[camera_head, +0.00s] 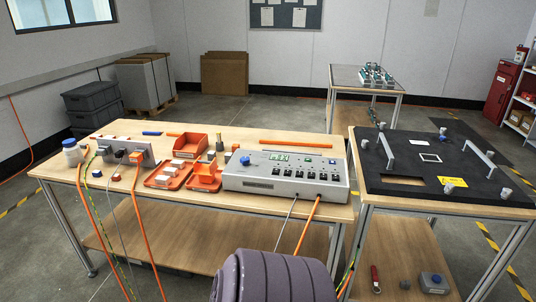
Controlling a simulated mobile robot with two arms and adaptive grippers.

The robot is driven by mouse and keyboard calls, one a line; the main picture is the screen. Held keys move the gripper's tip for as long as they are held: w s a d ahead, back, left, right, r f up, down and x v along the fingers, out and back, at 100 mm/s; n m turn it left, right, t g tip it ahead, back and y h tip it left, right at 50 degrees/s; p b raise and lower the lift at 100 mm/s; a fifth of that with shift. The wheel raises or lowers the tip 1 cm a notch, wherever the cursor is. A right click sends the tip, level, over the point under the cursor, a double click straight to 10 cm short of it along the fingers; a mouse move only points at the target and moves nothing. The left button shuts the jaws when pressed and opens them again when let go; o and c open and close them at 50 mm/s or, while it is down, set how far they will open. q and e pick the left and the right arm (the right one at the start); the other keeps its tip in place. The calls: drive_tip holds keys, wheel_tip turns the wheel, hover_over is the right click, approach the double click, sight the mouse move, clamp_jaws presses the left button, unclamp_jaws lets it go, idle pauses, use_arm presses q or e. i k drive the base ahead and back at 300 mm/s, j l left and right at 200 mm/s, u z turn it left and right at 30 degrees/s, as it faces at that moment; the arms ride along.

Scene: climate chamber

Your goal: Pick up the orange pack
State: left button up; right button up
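Several orange items stand on the wooden workbench (130,190), and I cannot tell for sure which one is the orange pack. An open orange bin (188,146) is near the middle. In front of it lies an orange tray (158,181) with pale pieces on it. Neither of my grippers is in view.
The grey control box (285,178) fills the bench's right part; cables hang off the front edge. A black-topped table (400,178) is at right. A ribbed purple-grey shape covers the bottom centre.

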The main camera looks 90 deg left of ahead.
sight(116, 176)
drive_tip(key=j+u, duration=0.1)
drive_tip(key=u, duration=0.35)
drive_tip(key=j+u, duration=0.15)
drive_tip(key=u, duration=0.25)
drive_tip(key=j+u, duration=0.1)
drive_tip(key=u, duration=0.35)
drive_tip(key=j+u, duration=0.15)
drive_tip(key=u, duration=0.7)
drive_tip(key=i+j+u, duration=0.1)
drive_tip(key=u, duration=0.3)
drive_tip(key=i+j+u, duration=0.2)
drive_tip(key=u, duration=0.15)
drive_tip(key=i+j+u, duration=0.1)
drive_tip(key=i+u, duration=0.6)
drive_tip(key=k+j, duration=0.05)
